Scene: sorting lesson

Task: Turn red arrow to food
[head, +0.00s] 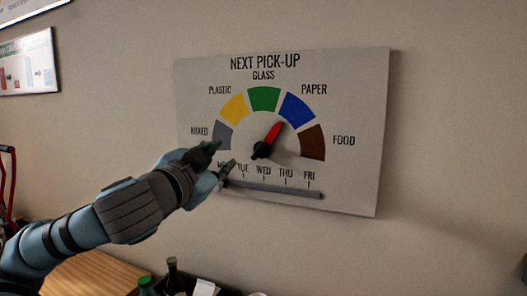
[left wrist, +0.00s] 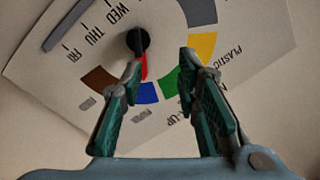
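The red arrow (head: 272,135) is mounted on a black hub (head: 262,151) on a white wall board (head: 360,75) headed NEXT PICK-UP. It points up and right, toward the left edge of the blue PAPER segment (head: 298,110). The brown FOOD segment (head: 313,143) is at the right end of the arc. My left gripper (head: 222,157) is open, left of the hub. In the left wrist view the board appears upside down; one finger of my gripper (left wrist: 163,68) partly covers the red arrow (left wrist: 144,68). Contact cannot be told. My right gripper is not in view.
A grey bar (head: 270,189) runs below the weekday labels, with a knob near its left end. Bottles (head: 173,277) and a wooden surface (head: 95,275) are below left. The wall right of the board is clear.

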